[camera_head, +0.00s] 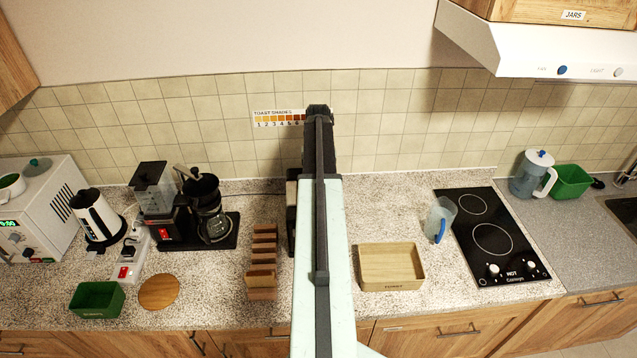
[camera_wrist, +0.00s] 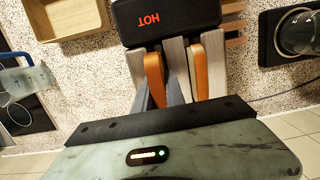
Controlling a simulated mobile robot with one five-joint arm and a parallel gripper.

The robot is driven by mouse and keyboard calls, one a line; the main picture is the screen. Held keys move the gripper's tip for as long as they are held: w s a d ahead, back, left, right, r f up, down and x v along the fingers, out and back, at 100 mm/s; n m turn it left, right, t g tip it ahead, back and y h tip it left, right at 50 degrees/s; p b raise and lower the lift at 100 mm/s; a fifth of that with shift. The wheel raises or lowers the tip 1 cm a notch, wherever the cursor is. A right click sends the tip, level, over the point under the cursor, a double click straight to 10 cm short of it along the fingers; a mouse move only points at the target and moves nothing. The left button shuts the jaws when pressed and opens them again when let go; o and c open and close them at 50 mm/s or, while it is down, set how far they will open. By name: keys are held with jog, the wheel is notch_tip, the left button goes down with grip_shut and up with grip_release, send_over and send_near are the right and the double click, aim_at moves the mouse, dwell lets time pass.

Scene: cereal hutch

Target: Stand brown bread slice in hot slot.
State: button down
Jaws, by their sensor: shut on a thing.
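The black toaster, with HOT in red letters, fills the top of the wrist view (camera_wrist: 185,12). In the head view my arm covers most of it, leaving a dark edge (camera_head: 291,215).
A brown slotted rack (camera_head: 264,240) stands left of the toaster. Beyond it are a coffee maker (camera_head: 208,205) and a round board (camera_head: 159,291). A wooden box (camera_head: 390,262), a clear jug (camera_head: 438,218) and a black hob (camera_head: 494,240) are to the right.

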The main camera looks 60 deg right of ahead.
notch_tip(320, 180, down, 2)
jog(key=shift+f+b, duration=0.15)
jog(key=shift+b, duration=0.7)
jog(key=shift+a+f+b, duration=0.1)
jog(key=shift+f+b, duration=0.05)
jog(key=shift+b, duration=0.15)
jog(key=shift+s+a+f+b, duration=0.3)
jog(key=shift+s+a+b, duration=0.25)
jog(key=shift+a+b, duration=0.15)
jog(key=c, duration=1.3)
grip_release()
jog(key=r+p, duration=0.1)
jog(key=d+r+p, duration=0.1)
jog(key=p, duration=0.1)
jog(key=w+r+p, duration=0.1)
jog(key=shift+d+r+p, duration=0.2)
jog(key=shift+d+p, duration=0.1)
jog(key=shift+p, duration=0.1)
notch_tip(320, 180, up, 5)
jog(key=p, duration=0.5)
jog(key=shift+w+d+r+h, duration=0.15)
jog(key=shift+r+h, duration=0.1)
jog(key=shift+h, duration=0.05)
